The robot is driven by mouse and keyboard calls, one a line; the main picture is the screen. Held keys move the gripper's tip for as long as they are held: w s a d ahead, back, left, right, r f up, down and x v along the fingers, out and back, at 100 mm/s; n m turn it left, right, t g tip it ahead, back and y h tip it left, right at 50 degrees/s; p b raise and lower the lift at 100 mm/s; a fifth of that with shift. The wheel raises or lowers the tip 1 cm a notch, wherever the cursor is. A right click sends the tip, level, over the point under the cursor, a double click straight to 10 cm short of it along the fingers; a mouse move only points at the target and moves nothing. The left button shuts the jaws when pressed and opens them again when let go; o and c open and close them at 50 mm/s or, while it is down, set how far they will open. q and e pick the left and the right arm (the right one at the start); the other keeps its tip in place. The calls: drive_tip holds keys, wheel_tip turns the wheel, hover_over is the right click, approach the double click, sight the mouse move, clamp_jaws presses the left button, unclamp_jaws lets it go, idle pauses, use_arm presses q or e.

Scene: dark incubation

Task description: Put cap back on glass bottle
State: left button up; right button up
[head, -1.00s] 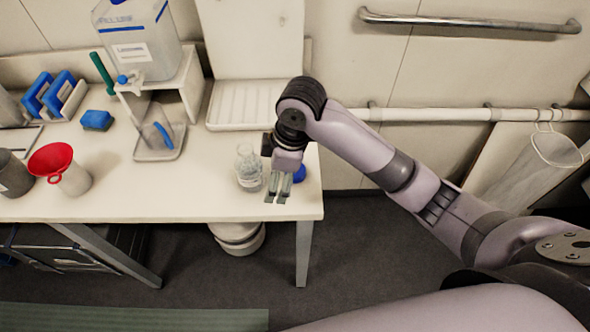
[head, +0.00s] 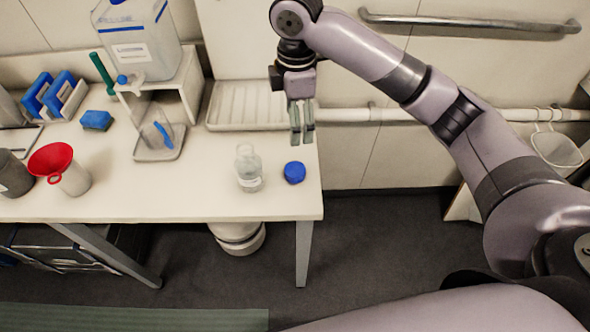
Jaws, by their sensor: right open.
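A clear glass bottle (head: 249,170) stands upright near the right end of the white table, its neck uncovered. A blue cap (head: 294,172) lies on the tabletop just right of the bottle, apart from it, near the table's right edge. My right gripper (head: 302,138) is open and empty. It hangs fingers down, above and behind the cap in the picture, and nothing hides the cap or the bottle. My left gripper is not in view.
A white drying tray (head: 225,126) lies behind the bottle. A beaker stand (head: 160,150), blue sponge (head: 97,120), red funnel (head: 52,160) and large jug (head: 140,45) are further left. The table (head: 190,205) is clear in front and left of the bottle.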

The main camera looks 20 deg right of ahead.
drive_tip(key=p, duration=0.3)
hover_over(296, 169)
drive_tip(key=f, duration=1.1)
drive_tip(key=shift+s+f, duration=0.2)
drive_tip(key=shift+a+f, duration=0.1)
drive_tip(key=shift+f, duration=0.35)
drive_tip(key=shift+f, duration=0.15)
drive_tip(key=f, duration=0.1)
drive_tip(key=f+p, duration=0.1)
drive_tip(key=f, duration=0.1)
drive_tip(key=f+p, duration=0.1)
drive_tip(key=f, duration=0.1)
drive_tip(key=shift+w, duration=0.25)
drive_tip(key=shift+r, duration=0.1)
drive_tip(key=c, duration=0.9)
